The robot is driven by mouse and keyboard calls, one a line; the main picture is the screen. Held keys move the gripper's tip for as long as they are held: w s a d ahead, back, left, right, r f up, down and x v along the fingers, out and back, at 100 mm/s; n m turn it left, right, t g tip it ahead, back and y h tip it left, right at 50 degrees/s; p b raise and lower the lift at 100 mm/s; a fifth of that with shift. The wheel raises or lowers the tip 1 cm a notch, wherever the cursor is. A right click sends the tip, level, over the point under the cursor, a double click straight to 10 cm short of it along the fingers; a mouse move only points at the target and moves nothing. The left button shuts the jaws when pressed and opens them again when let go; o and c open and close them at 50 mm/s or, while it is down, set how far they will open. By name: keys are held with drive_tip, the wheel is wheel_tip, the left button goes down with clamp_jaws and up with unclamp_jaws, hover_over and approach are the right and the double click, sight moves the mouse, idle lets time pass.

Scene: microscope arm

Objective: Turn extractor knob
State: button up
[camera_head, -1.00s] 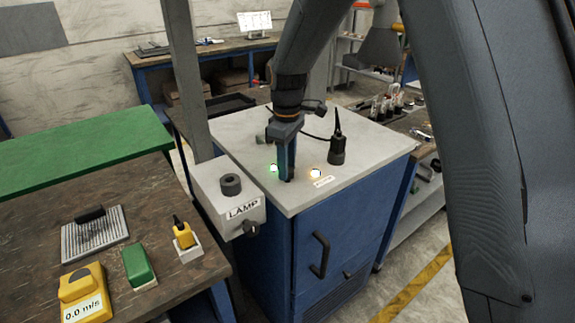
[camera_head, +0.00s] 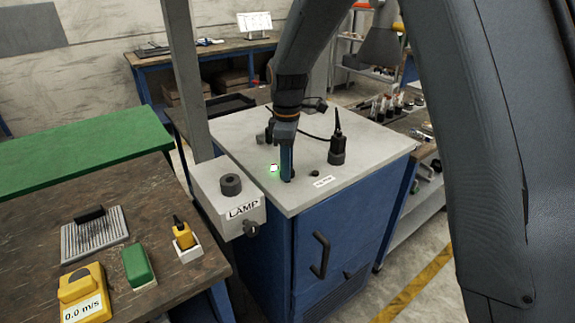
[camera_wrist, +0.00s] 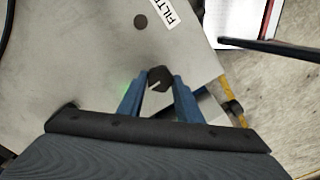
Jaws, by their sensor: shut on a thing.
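The extractor knob is a small black knob (camera_wrist: 159,77) with a pale pointer line, on the grey top of the blue cabinet (camera_head: 240,130). My gripper (camera_head: 287,177) points straight down onto it near the cabinet's front left. In the wrist view my gripper's two blue fingers (camera_wrist: 158,84) stand on either side of the knob and are shut on it. In the head view the fingers hide most of the knob. A small light (camera_head: 273,168) just left of the fingers glows with a green rim.
A dark round indicator (camera_head: 315,173) sits beside a white FILTER label (camera_head: 323,182). A black upright device (camera_head: 337,150) and a cable stand behind right. A LAMP box (camera_head: 228,198) is fixed at the cabinet's left. A wooden bench (camera_head: 130,220) with instruments lies left.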

drive_tip(key=o, duration=1)
drive_tip(key=shift+w, duration=0.1)
drive_tip(key=shift+o, duration=0.2)
drive_tip(key=shift+r, duration=0.1)
drive_tip(key=shift+r+b, duration=1.15)
drive_tip(key=shift+r, duration=2.75)
